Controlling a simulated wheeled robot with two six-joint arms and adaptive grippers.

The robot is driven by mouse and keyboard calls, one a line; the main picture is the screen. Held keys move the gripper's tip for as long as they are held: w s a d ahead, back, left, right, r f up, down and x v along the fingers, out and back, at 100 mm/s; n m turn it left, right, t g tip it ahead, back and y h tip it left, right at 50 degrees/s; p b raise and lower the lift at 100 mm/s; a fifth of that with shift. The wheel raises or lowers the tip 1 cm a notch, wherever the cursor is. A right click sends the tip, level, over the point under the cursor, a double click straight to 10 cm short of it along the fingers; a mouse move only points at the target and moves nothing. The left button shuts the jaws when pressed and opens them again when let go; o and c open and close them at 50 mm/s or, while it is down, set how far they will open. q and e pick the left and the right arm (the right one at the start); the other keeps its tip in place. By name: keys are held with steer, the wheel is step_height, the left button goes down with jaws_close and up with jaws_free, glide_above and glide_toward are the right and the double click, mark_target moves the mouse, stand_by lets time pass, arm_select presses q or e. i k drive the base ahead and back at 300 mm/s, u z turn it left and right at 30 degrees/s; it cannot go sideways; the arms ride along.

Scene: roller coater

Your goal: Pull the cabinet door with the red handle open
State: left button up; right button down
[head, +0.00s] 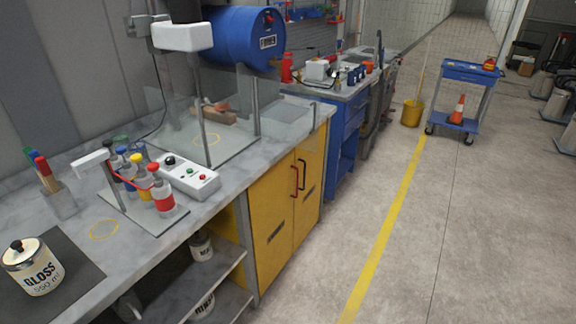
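A yellow cabinet (272,218) with two doors stands under the grey worktop, right of the middle of the head view. Two upright bar handles sit side by side near the seam between the doors. The red handle (295,181) is on the nearer, left door; a darker handle (303,174) is on the farther, right door. Both doors look shut. Neither of my grippers is in view, and nothing touches the handles.
The worktop (232,176) holds bottles, a control box (190,177) and a GLOSS can (32,266). Open shelves (205,284) lie left of the cabinet. A blue cabinet (347,130) stands beyond. The floor (345,240) before the doors is clear; a blue cart (470,75) is far right.

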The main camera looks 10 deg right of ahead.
mark_target(270, 197)
steer(key=z, duration=0.45)
steer(key=i, duration=0.9)
steer(key=z, duration=0.75)
